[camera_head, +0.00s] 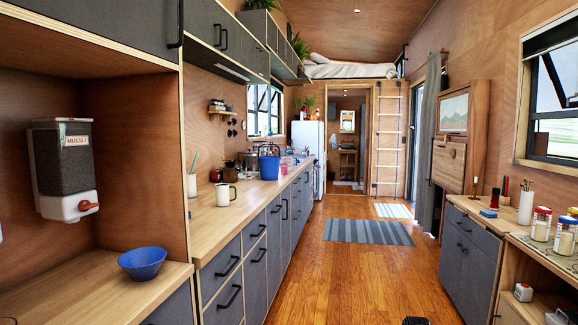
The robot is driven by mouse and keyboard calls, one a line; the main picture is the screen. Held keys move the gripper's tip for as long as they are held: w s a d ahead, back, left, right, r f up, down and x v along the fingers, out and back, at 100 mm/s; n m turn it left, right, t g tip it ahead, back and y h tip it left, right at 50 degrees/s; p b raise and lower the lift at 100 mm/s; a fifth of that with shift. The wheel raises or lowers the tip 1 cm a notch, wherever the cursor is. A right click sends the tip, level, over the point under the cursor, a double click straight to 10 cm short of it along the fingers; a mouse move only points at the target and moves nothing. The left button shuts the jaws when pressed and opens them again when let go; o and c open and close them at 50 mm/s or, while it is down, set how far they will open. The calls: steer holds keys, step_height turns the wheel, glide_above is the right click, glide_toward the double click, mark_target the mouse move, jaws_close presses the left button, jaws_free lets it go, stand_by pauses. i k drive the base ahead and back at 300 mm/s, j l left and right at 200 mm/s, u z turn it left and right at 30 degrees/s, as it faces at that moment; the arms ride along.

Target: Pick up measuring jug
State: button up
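I cannot pick out a measuring jug for certain. A white mug-like vessel with a dark rim and a side handle (226,195) stands upright near the front edge of the long wooden counter (225,213) on the left. A blue bucket-like container (269,167) stands farther back on the same counter. A small pink cup (284,169) is just right of it. These are too small to show any measuring marks.
A blue bowl (142,263) sits on the near left worktop, below a muesli dispenser (64,170). Jars (541,224) and a white cylinder (526,207) stand at right. The wooden floor (345,270) between the cabinets is largely clear, with a striped rug (367,232).

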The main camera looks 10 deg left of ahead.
mark_target(288, 160)
steer(key=i, duration=3.95)
